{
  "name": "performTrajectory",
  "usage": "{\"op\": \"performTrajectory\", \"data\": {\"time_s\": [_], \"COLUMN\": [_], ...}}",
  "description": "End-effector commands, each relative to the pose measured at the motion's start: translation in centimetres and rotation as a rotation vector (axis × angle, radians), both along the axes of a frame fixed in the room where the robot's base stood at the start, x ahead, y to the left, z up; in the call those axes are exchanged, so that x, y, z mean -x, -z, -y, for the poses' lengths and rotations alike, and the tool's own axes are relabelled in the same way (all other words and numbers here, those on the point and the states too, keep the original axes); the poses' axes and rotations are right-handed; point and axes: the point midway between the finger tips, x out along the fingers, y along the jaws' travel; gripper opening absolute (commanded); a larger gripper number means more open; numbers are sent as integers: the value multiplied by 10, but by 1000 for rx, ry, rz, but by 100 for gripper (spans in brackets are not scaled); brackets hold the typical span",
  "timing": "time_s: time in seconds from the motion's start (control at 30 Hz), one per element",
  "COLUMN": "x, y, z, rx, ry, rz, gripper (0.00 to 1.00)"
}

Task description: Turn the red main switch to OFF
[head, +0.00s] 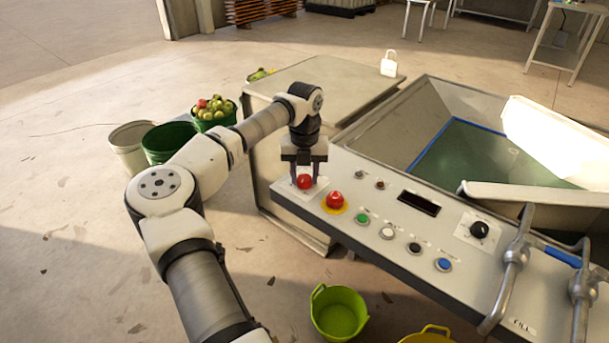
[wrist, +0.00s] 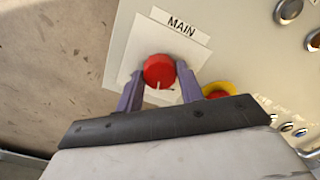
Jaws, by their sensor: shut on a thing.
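The red main switch (head: 305,181) is a round red knob on a white plate at the left end of the control panel (head: 385,262). In the wrist view the knob (wrist: 159,71) sits below a label reading MAIN (wrist: 181,23). A white mark shows on its lower edge. The plate's other lettering is mostly hidden. My gripper (head: 306,178) points down over the knob. In the wrist view my gripper (wrist: 160,85) has one finger on each side of the knob, shut on it.
A red mushroom button (head: 335,201) on a yellow ring stands right beside the main switch, close to my right finger. Several push buttons, a dark display (head: 419,203) and a black dial (head: 479,230) lie further right. Metal handles (head: 513,257) rise at the panel's right.

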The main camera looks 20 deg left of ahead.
Motion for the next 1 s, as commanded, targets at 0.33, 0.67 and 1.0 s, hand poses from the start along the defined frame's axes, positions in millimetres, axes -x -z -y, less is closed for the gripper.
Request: {"op": "performTrajectory", "data": {"time_s": [0.33,0.67,1.0], "x": [0,-1,0], "y": [0,0,0], "z": [0,0,0], "rx": [0,0,0], "ry": [-298,-475,-532], "rz": [1,2,1], "gripper": [15,15,15]}}
